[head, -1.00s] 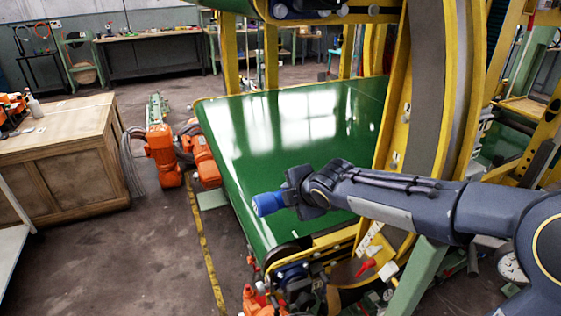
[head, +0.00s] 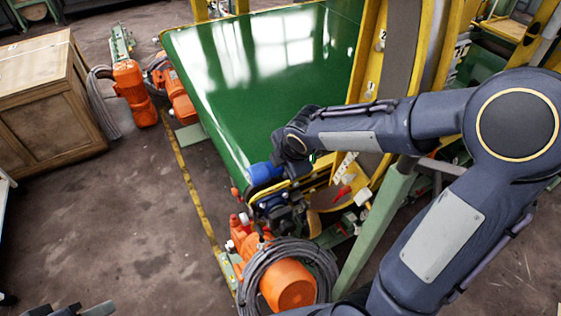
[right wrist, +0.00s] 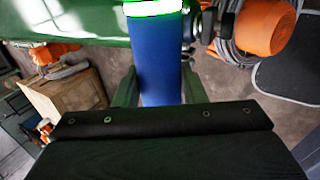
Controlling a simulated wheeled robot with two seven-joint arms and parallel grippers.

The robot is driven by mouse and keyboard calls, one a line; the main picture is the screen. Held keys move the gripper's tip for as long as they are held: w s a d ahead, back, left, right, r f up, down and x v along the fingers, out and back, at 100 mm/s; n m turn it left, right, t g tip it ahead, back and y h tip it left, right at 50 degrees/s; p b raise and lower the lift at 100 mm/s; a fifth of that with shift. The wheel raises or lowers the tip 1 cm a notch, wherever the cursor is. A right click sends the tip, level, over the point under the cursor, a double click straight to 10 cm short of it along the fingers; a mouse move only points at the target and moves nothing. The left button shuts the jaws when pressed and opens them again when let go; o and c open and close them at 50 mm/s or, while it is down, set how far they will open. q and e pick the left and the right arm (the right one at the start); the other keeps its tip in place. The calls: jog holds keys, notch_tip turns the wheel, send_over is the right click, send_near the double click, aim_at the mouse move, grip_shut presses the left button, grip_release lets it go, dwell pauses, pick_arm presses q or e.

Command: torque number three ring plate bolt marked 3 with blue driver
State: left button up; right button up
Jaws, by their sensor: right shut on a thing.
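The blue driver (head: 262,173) is in my right gripper (head: 280,163), by the near corner of the green table in the head view. In the right wrist view the driver (right wrist: 160,60) stands between the two fingers of my right gripper (right wrist: 160,92), which is shut on it. Its far end shows a bright green and white band. The yellow ring plate (head: 369,60) rises right of the driver, apart from it, with a small "2" mark on it. I cannot make out a bolt marked 3. A dark grey part of my left gripper (head: 85,309) shows at the bottom edge, mostly cut off.
The green table (head: 285,95) lies behind the driver. An orange motor with coiled grey cable (head: 287,284) stands below the driver. A green slanted beam (head: 375,225) is under my right arm.

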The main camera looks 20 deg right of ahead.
jog(key=shift+w+d+r+p, duration=0.1)
jog(key=shift+w+d+p, duration=0.05)
jog(key=shift+d+p, duration=1.1)
jog(key=shift+w+d+r+p, duration=0.15)
jog(key=shift+d+p, duration=0.55)
jog(key=shift+d, duration=0.95)
jog(key=shift+f, duration=0.2)
jog(key=shift+w+d+r+p, duration=0.1)
jog(key=shift+d+p, duration=0.85)
jog(key=shift+d, duration=0.35)
dwell(0.4)
jog(key=shift+a+b, duration=0.95)
jog(key=shift+s+a+b, duration=0.15)
jog(key=shift+a+b, duration=0.4)
jog(key=shift+a, duration=0.3)
jog(key=shift+s+a+b, duration=0.1)
jog(key=shift+a+b, duration=0.4)
jog(key=shift+a, duration=0.3)
